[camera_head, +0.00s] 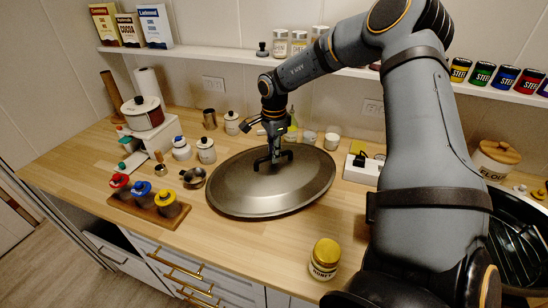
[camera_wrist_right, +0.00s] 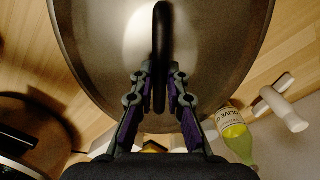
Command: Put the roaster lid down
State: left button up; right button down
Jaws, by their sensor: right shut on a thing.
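The roaster lid (camera_head: 250,192) is a large dark grey oval with a black handle on top. It lies level over the middle of the wooden counter; I cannot tell whether its rim touches the wood. My right gripper (camera_head: 272,157) is above the lid and shut on its handle. In the right wrist view the two fingers (camera_wrist_right: 160,88) close on the black handle (camera_wrist_right: 160,45), with the lid (camera_wrist_right: 105,50) behind it. The open black roaster (camera_head: 520,238) with a rack inside stands at the right edge, partly cut off. My left gripper is not in view.
A honey jar (camera_head: 325,258) stands at the front, right of the lid. An olive oil bottle (camera_wrist_right: 236,132) and small jars are behind. Counter between lid and honey jar is clear.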

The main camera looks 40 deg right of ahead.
jog(key=shift+f+p, duration=0.65)
jog(key=shift+p, duration=0.15)
jog(key=shift+w+f, duration=0.1)
jog(key=shift+f, duration=0.2)
jog(key=c, duration=1.8)
grip_release()
jog(key=o, duration=0.4)
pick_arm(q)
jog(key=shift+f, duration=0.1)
pick_arm(e)
jog(key=shift+o, duration=0.2)
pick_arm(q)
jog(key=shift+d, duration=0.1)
